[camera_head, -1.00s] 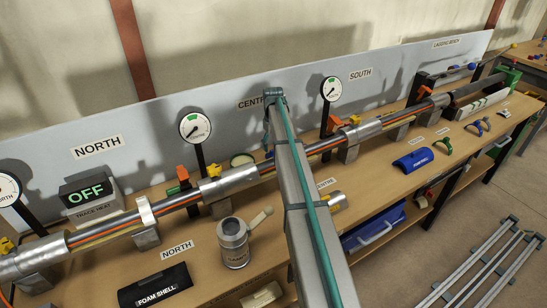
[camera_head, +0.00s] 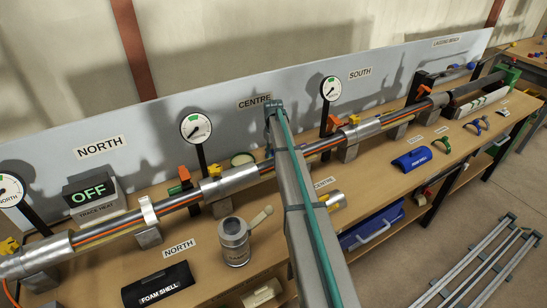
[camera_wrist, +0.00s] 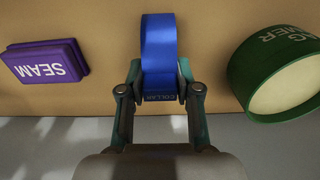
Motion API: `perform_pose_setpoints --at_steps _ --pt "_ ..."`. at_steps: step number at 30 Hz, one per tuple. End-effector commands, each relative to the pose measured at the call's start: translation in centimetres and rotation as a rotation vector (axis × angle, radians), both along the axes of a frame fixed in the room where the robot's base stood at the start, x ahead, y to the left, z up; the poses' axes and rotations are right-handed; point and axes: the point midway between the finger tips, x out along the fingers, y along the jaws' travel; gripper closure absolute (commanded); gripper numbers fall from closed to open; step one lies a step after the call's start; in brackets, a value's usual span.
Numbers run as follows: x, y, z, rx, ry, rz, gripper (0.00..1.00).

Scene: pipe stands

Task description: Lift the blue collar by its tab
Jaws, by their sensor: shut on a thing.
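In the wrist view, the blue collar (camera_wrist: 159,45) is a wide, smooth band at the top middle. Its lower end, lettered COLLAR, sits between the two fingertips of my gripper (camera_wrist: 160,92). My gripper is shut on this lower end, with one finger on each side. I cannot tell whether the collar touches the wooden surface behind it. In the head view, my arm hides the gripper and the held collar.
In the wrist view, a purple SEAM block (camera_wrist: 47,62) lies left and a green tin (camera_wrist: 277,73) right, both clear of my fingers. In the head view, the long pipe (camera_head: 325,146) runs along the bench. A grey can (camera_head: 234,242) stands near my arm.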

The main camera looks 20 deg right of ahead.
Motion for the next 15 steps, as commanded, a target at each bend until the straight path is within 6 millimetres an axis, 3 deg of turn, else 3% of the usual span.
perform_pose_setpoints --at_steps 10,15 --pt "0.0 0.0 0.2 0.000 0.000 0.000 1.00" --pt "0.1 0.0 1.6 -0.001 -0.003 0.000 1.00"
